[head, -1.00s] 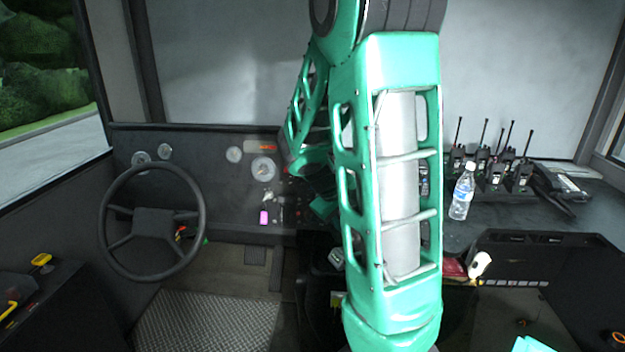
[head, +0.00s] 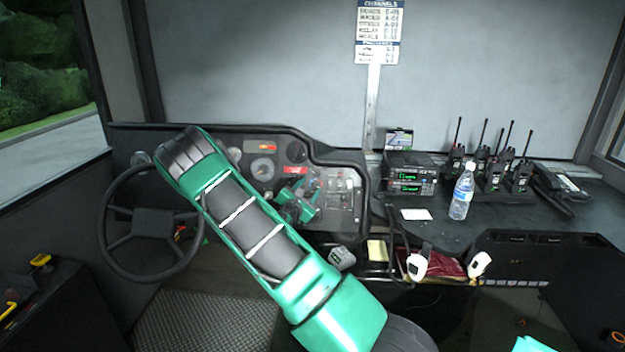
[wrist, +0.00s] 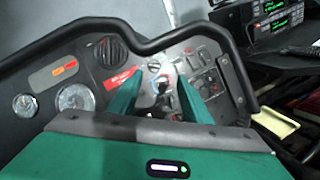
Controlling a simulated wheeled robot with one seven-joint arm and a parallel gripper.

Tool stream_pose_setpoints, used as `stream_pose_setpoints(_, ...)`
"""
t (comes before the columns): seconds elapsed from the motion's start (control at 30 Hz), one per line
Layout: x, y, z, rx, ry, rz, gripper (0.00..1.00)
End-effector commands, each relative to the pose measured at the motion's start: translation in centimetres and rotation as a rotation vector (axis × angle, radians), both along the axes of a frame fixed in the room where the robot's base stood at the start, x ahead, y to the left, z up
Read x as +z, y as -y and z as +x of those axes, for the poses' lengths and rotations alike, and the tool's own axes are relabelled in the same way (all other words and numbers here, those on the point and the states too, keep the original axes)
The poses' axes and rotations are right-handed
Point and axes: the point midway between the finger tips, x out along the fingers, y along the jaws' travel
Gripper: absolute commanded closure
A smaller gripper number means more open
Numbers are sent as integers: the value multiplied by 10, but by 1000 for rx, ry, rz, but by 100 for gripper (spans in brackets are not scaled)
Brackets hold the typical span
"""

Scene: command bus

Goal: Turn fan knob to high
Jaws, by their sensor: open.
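The dashboard's silver control panel (head: 342,202) is right of the gauges. In the wrist view, a small dark knob with a blue mark (wrist: 161,87) shows between my gripper's fingers. It seems to be the fan knob, but its label and setting are too small to read. My gripper (wrist: 160,88) is open, its two green fingers pointing at the panel, one on each side of the knob. Whether they touch it I cannot tell. In the head view my gripper (head: 299,203) is at the panel's left part, and the knob there is hidden or too small to make out.
A black rail (wrist: 150,44) runs along the panel's top edge. The steering wheel (head: 150,222) is to the left, partly behind my arm. A radio unit (head: 411,178), a water bottle (head: 462,192) and several handheld radios (head: 495,172) stand on the right counter.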

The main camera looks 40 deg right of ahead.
Motion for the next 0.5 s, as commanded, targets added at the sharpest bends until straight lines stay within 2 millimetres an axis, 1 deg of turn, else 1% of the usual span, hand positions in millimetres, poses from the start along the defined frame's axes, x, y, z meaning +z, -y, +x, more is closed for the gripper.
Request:
stream_pose_setpoints(0.1,-3,-4,9,33,-34,-39,55)
stream_pose_setpoints(0.23,-4,3,15,39,-41,-48,55)
stream_pose_setpoints(0.37,-3,19,24,38,-38,-47,55)
stream_pose_setpoints(0.5,-3,41,36,37,-36,-46,55)
